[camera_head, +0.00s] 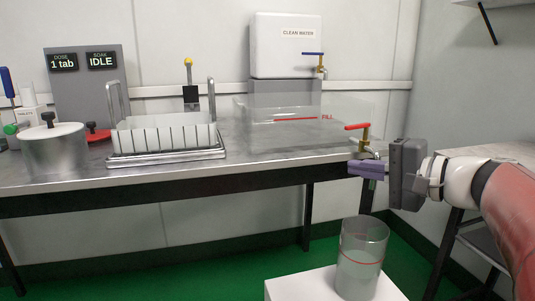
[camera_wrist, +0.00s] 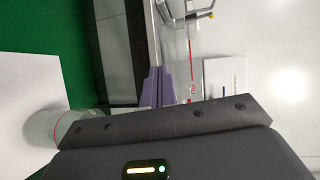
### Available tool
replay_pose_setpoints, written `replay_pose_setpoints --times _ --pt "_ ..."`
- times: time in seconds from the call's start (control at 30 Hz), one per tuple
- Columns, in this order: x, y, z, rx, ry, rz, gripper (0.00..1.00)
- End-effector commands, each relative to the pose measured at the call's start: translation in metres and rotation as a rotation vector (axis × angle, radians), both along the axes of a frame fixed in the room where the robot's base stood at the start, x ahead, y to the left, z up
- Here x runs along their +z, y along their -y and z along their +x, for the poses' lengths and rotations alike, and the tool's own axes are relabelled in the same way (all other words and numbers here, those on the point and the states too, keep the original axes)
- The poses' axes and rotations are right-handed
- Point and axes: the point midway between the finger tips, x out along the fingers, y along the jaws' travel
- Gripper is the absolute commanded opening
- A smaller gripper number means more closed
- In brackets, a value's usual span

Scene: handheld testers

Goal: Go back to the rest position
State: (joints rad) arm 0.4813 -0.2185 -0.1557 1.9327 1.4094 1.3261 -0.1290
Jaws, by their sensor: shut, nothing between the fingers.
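My gripper (camera_head: 362,168) has purple fingers and is shut and empty. It is at the right end of the bench, near the brass tap with the red lever (camera_head: 359,130), which appears behind it. I cannot tell whether the fingers touch the tap. My arm reaches in from the right edge. In the wrist view the shut purple fingers (camera_wrist: 153,87) are partly hidden by the gripper's dark body.
A clear beaker with a red line (camera_head: 361,258) stands on a white block (camera_head: 292,285) below my gripper. On the bench (camera_head: 250,163) are a clear tank (camera_head: 300,123), a white CLEAN WATER container (camera_head: 287,50), a metal rack (camera_head: 165,137) and a lidded pot (camera_head: 54,150).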

Motion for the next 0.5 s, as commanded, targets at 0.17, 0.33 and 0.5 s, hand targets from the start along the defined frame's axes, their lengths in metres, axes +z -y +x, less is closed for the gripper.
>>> replay_pose_setpoints --times 0.17,0.33,0.5 --pt "-0.044 -0.068 -0.054 0.128 -0.200 -0.343 0.00" --pt "-0.093 -0.087 -0.118 0.236 -0.295 -0.774 0.00" --pt "-0.118 -0.074 -0.158 0.309 -0.271 -1.159 0.00"
